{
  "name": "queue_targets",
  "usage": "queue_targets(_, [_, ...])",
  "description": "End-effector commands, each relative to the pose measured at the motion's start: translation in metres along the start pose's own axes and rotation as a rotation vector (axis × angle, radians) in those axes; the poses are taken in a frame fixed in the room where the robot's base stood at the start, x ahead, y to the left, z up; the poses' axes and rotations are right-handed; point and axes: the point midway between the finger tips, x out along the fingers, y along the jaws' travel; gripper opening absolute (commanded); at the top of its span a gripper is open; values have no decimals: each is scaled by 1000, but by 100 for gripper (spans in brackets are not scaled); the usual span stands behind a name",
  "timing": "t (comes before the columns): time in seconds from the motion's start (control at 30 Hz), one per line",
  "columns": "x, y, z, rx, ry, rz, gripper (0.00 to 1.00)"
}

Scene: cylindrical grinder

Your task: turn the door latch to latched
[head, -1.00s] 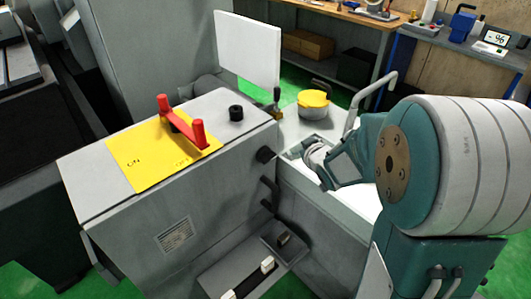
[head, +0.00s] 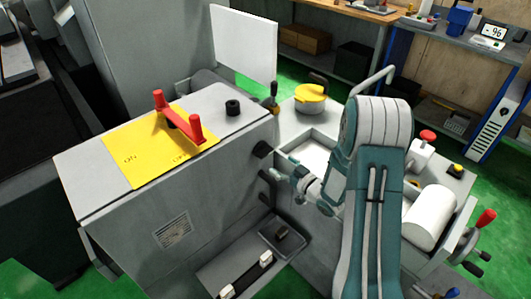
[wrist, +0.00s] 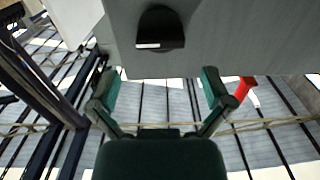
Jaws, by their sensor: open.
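A dark rounded knob with a white mark (wrist: 160,28) projects from a grey surface at the top of the wrist view; it may be the door latch, but I cannot be sure. In the head view, a black knob (head: 262,149) and a black handle (head: 268,175) sit on the grey cabinet's right side. My gripper (head: 280,177) is close beside that side, and its tips partly overlap the handles there. In the wrist view my gripper (wrist: 160,80) has its fingers wide apart with nothing between them. The knob is ahead of the fingers, apart from them.
A red handle (head: 178,121) stands on a yellow plate (head: 135,158) on the cabinet top. A yellow-topped round part (head: 311,98) is on the machine behind my gripper. A red button (head: 427,137) and a white cylinder (head: 428,216) are at the right.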

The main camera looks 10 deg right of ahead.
Motion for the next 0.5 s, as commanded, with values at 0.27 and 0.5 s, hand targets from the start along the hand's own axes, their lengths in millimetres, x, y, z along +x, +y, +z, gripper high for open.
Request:
queue_targets(0.27, [51,-1,0,-2,0,-3,100])
queue_targets(0.5, [72,0,0,0,-1,0,100])
